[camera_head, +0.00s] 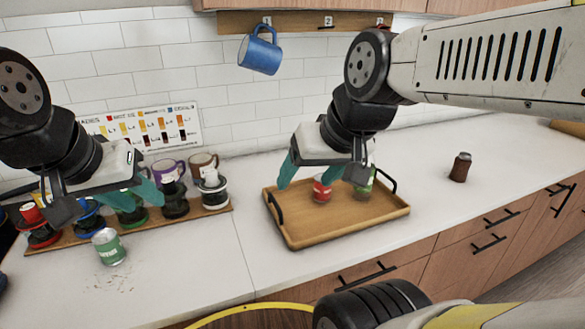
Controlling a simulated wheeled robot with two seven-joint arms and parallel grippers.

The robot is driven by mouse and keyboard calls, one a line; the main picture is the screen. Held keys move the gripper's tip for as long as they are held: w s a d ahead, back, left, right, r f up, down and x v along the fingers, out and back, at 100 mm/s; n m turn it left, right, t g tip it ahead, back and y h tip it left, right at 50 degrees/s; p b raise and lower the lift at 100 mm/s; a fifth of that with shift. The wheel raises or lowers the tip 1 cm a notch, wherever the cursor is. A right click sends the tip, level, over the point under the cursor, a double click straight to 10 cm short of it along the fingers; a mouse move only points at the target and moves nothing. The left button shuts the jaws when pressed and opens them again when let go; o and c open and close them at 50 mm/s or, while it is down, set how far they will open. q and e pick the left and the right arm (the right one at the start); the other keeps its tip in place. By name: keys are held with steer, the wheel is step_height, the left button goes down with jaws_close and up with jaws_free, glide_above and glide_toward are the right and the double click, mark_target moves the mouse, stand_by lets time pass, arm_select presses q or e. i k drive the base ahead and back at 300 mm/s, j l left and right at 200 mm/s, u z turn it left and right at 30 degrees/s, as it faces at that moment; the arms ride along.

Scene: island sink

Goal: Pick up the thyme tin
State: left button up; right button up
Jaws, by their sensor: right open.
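A green tin (109,247) with a pale label stands on the white counter at the front left, with dark specks scattered in front of it. A red tin (321,188) and another green tin (363,187) stand in the wooden tray (300,238). The labels are too small to read, so I cannot tell which tin is thyme. My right gripper (321,181) is open above the tray, its fingers on either side of the red tin in this view; the green tin there is partly hidden behind it. My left gripper (106,203) is open and empty above the wooden rack.
The wooden rack (225,208) holds several dark-based items at the left, with mugs behind it. A blue mug (260,52) hangs on the wall rail. A brown bottle (460,167) stands right of the tray. The counter's front left is mostly clear.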

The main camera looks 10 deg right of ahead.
mark_target(107, 243)
steer(key=k+j+u, duration=0.15)
steer(key=j+u, duration=0.25)
steer(key=j, duration=0.2)
steer(key=j+u, duration=0.4)
steer(key=j, duration=0.2)
steer(key=k, duration=0.05)
